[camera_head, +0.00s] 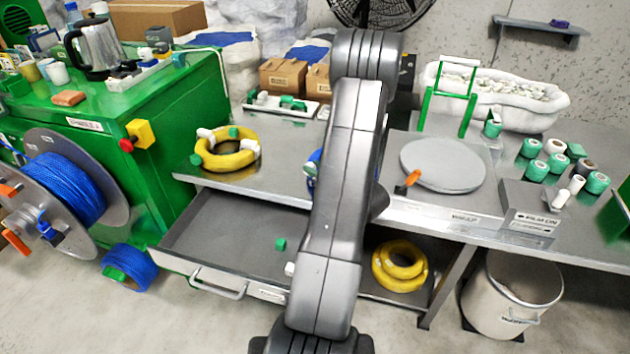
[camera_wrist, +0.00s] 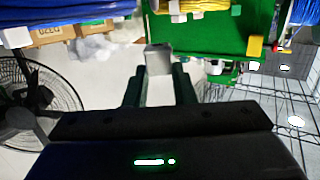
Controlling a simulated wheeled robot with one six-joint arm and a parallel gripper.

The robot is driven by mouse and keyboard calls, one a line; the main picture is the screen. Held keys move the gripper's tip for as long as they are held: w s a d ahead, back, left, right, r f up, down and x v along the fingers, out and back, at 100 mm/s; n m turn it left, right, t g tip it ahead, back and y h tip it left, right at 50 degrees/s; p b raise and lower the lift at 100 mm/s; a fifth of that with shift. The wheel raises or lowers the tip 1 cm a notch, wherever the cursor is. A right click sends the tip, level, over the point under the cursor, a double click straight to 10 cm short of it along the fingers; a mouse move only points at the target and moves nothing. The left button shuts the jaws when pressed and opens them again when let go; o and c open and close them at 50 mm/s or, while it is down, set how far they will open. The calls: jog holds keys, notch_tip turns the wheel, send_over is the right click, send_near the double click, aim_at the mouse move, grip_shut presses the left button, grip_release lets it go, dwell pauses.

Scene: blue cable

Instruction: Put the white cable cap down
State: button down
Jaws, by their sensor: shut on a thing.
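In the wrist view my gripper (camera_wrist: 158,74) is shut on a small pale, block-shaped piece, the white cable cap (camera_wrist: 158,56), which looks greyish in shade. The cap sits between the two fingertips, with nothing visible touching it from below. In the head view my arm's links hide the gripper and the held cap. Other white caps show there: one on the yellow cable coil (camera_head: 228,152) on the bench, one in the white tray (camera_head: 281,107), and a white piece (camera_head: 290,268) in the open drawer (camera_head: 225,235), partly beside my arm.
The steel bench (camera_head: 410,208) carries a round grey turntable (camera_head: 443,165) and several green and white rolls at right. The green cabinet (camera_head: 165,130) stands left, with a blue cable reel (camera_head: 65,190) in front. A second yellow coil (camera_head: 399,266) lies below the bench. The drawer is mostly clear.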

jog(key=shift+f, duration=2.05)
jog(key=shift+b, duration=0.35)
jog(key=shift+f, duration=0.25)
jog(key=c, duration=1.2)
grip_release()
jog(key=shift+r+p, duration=0.25)
jog(key=shift+p, duration=0.3)
